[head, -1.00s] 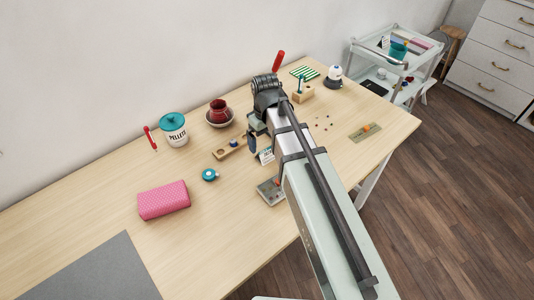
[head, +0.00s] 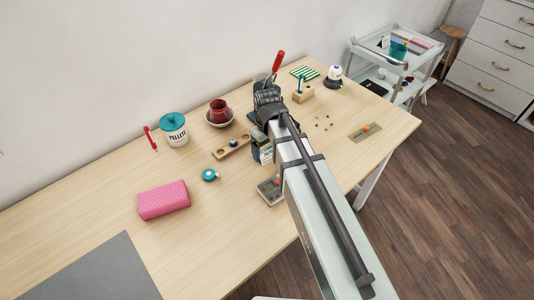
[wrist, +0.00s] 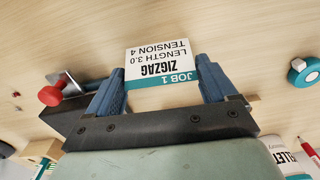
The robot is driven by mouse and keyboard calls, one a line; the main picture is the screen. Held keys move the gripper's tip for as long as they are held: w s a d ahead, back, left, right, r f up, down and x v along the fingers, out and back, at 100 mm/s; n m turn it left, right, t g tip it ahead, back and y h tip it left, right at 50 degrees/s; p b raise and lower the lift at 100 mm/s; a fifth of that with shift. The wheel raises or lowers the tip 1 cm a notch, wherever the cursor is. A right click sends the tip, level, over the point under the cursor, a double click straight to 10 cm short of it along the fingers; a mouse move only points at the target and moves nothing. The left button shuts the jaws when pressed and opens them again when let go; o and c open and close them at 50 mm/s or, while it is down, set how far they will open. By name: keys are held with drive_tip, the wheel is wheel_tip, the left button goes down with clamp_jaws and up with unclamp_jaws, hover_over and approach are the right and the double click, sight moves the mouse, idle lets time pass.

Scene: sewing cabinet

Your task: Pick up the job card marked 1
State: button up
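The job card marked 1 (wrist: 165,66) shows upside down in the wrist view, white with a teal band reading JOB 1. It stands between the two blue fingers of my gripper (wrist: 162,82), which is open. The right finger is close to the card's edge; a small gap shows at the left finger. I cannot tell whether either touches it. In the head view, a small pale part of the card (head: 266,154) shows beside my gripper, low over the table. My arm hides most of the gripper there.
A wooden holder (head: 231,147), teal tape measure (head: 210,174) and pink case (head: 163,200) lie left. A red-handled tool (head: 278,62) stands behind my wrist.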

drive_tip(key=c, duration=0.6)
